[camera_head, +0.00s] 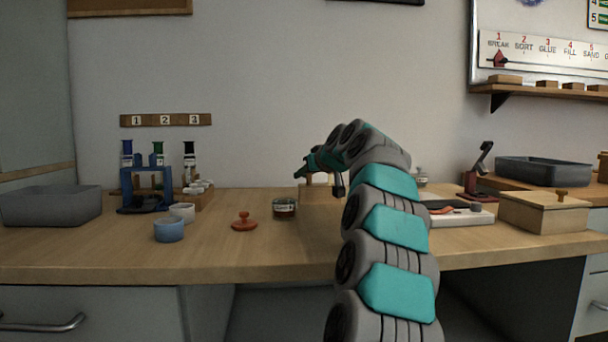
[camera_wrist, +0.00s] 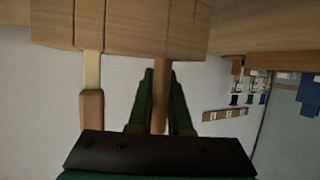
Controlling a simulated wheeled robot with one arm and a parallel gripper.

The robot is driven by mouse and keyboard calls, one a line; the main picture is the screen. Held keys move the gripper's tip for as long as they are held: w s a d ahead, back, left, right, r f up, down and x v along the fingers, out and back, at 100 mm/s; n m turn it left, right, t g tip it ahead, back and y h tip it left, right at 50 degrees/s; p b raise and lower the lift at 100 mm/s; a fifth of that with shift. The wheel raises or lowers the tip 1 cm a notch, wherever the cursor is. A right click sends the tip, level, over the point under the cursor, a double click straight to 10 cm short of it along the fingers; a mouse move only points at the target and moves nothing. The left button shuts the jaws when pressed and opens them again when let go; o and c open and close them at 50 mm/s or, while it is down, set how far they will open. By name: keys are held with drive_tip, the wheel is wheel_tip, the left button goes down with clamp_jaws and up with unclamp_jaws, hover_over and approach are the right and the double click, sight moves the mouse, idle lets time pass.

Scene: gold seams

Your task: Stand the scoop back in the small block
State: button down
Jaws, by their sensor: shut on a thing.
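My gripper (camera_wrist: 160,73) is shut on the scoop's thin brown wooden handle (camera_wrist: 160,96), which lies between the two green fingers in the wrist view. The handle runs to the edge of the small wooden block (camera_wrist: 140,22), which shows upside down at the top. The scoop's far end is hidden, and I cannot tell how deep it sits in the block. A second tool with a wooden handle and pale shank (camera_wrist: 92,105) stands in the block beside it. In the head view my gripper (camera_head: 303,173) is just above the block (camera_head: 316,194), at the back of the bench.
Left on the bench (camera_head: 180,258) are a jar (camera_head: 284,207), an orange knobbed lid (camera_head: 244,222), a blue cup (camera_head: 168,231), a blue bottle rack (camera_head: 133,188) and a grey tub (camera_head: 50,206). Right are a white tray (camera_head: 470,217) and a lidded wooden box (camera_head: 543,214).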

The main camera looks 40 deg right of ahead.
drive_tip(key=c, duration=0.8)
unclamp_jaws()
drive_tip(key=shift+o, duration=0.2)
drive_tip(key=shift+s, duration=0.1)
drive_tip(key=shift+b+v, duration=0.5)
drive_tip(key=shift+v, duration=1.9)
drive_tip(key=shift+r, duration=0.1)
drive_tip(key=v, duration=0.8)
drive_tip(key=shift+p, duration=0.3)
